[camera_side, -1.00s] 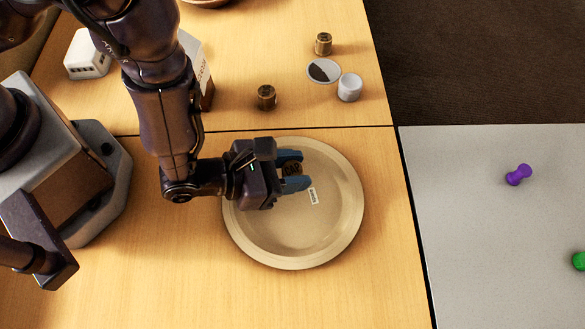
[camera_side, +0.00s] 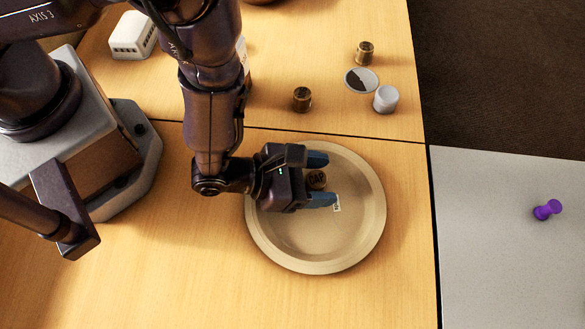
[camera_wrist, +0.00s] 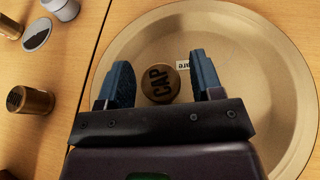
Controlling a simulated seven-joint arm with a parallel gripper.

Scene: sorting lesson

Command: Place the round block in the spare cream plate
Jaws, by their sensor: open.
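The round block (camera_side: 316,179) is a brown-gold cylinder with CAP on its top. It sits upright inside the cream plate (camera_side: 277,247), toward the plate's upper part in the side view. The plate carries a small white label (camera_side: 337,204), partly covered in the wrist view. My gripper (camera_side: 320,179) is open, with one blue finger on each side of the block. In the wrist view the block (camera_wrist: 160,84) lies between the fingers with a gap on both sides. The plate's rim (camera_wrist: 121,48) shows around them.
Behind the plate are two brown cylinders, the nearer one (camera_side: 302,99) and the farther one (camera_side: 364,52), a two-tone disc (camera_side: 361,80) and a white cylinder (camera_side: 386,99). A purple pin (camera_side: 547,209) lies on the grey surface at right. Wood in front is clear.

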